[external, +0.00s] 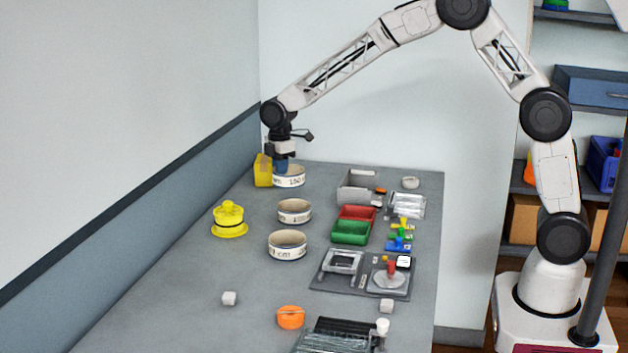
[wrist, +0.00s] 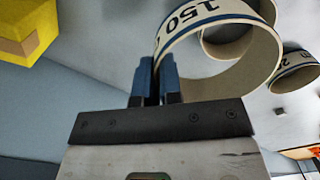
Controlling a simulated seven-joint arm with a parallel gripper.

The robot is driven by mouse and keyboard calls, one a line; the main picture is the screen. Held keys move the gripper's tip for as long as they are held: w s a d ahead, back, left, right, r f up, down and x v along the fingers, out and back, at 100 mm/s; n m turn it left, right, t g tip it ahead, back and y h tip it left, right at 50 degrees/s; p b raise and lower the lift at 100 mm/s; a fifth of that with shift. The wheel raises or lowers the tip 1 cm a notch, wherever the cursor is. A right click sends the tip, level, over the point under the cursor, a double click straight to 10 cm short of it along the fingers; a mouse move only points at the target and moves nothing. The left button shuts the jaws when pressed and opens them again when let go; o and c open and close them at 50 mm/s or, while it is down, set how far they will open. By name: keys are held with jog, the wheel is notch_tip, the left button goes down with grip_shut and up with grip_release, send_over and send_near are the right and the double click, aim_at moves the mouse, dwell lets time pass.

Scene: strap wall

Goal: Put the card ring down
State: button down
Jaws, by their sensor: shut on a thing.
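The card ring (external: 289,181) is a cream band with a blue edge line and dark printed marks, near the far left end of the table. In the wrist view the ring (wrist: 262,62) shows "150" upside down. My gripper (external: 281,168) points down at the ring's left side. In the wrist view the blue fingers of my gripper (wrist: 153,75) are shut on the ring's wall. I cannot tell whether the ring's lower edge touches the table.
A yellow block (external: 263,170) stands just left of the held ring. Two similar rings (external: 294,217) (external: 287,252) and a yellow lidded pot (external: 229,221) stand nearer. A grey bin (external: 356,188) and red (external: 357,213) and green trays (external: 350,233) are to the right.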

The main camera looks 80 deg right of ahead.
jog(key=r+m, duration=0.1)
send_over(304, 188)
dwell(0.4)
jog(key=shift+f, duration=3.1)
jog(key=shift+f, duration=1.85)
jog(key=shift+f, duration=0.15)
jog(key=c, duration=1.3)
grip_release()
